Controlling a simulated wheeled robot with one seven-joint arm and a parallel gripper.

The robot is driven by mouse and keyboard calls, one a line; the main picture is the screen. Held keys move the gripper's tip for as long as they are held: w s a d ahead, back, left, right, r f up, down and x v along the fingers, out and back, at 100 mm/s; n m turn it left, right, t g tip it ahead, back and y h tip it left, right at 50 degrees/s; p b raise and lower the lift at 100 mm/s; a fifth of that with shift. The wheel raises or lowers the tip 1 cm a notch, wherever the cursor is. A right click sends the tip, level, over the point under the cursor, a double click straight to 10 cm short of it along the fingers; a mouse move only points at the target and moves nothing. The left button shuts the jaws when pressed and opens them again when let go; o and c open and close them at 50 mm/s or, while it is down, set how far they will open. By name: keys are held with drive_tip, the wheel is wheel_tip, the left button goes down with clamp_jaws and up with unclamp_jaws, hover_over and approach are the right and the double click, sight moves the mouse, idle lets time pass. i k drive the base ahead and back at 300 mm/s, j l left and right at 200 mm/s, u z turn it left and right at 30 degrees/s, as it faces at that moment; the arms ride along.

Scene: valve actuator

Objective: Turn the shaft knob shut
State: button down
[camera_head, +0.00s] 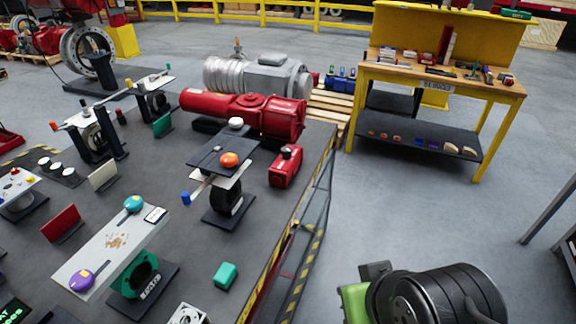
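Several valve stands with coloured knobs are on a dark table (190,255). I cannot tell which knob is the shaft knob. An orange knob (229,159) and a white knob (236,123) sit on a dark plate (213,151) above a black valve (226,197). A blue-ended handle (186,198) sticks out to its left. Nearer, a teal knob (133,204) and a purple knob (81,280) sit at opposite ends of a white plate (105,250) over a teal valve (140,275). My arm shows at the bottom right, apart from the valves. My gripper's fingers are not visible.
A red actuator (245,112) lies behind the dark plate, and a red box (286,166) stands right of it. A teal block (225,275) lies near the table's striped right edge (285,265). A yellow workbench (440,80) stands at the back right. Open floor lies between.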

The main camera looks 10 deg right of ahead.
sight(286, 151)
drive_tip(key=i+l+u, duration=0.9)
drive_tip(key=l, duration=0.15)
drive_tip(key=l+u, duration=0.3)
drive_tip(key=l, duration=0.15)
drive_tip(key=i, duration=0.05)
